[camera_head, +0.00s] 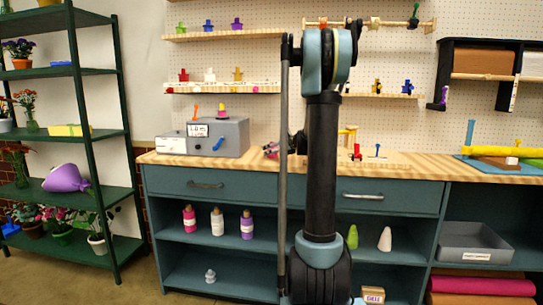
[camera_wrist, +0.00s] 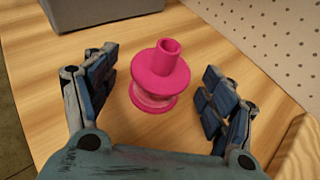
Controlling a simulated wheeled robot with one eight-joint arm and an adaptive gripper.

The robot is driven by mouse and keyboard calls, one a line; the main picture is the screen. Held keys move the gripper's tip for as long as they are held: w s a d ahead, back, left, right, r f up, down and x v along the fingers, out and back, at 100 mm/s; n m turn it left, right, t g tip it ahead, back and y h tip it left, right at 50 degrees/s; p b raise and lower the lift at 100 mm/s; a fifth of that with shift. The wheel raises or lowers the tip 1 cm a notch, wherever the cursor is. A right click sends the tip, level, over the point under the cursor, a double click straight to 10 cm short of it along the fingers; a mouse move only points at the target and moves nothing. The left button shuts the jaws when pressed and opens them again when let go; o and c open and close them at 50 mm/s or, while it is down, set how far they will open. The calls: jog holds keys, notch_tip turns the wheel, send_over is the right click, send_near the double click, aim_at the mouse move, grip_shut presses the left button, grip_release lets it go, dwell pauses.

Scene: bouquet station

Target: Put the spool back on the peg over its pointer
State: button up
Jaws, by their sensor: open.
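A bright pink spool (camera_wrist: 158,77) stands upright on the wooden counter (camera_wrist: 230,138) in the wrist view, with a short tube rising from its upper flange. My gripper (camera_wrist: 160,80) is open, one finger on each side of the spool, with a visible gap on both sides. In the head view my arm hides most of the counter around the gripper. Small coloured spool-like pieces stand on the wall shelves, including a red one (camera_head: 183,75), a white one (camera_head: 210,75) and a yellow one (camera_head: 238,74). I cannot make out which peg or pointer matches the pink spool.
A grey box (camera_head: 228,140) stands on the counter at the left. A green shelving rack (camera_head: 95,150) with plants is at far left.

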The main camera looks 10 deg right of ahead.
jog(key=shift+x, duration=1.45)
jog(key=c, duration=1.3)
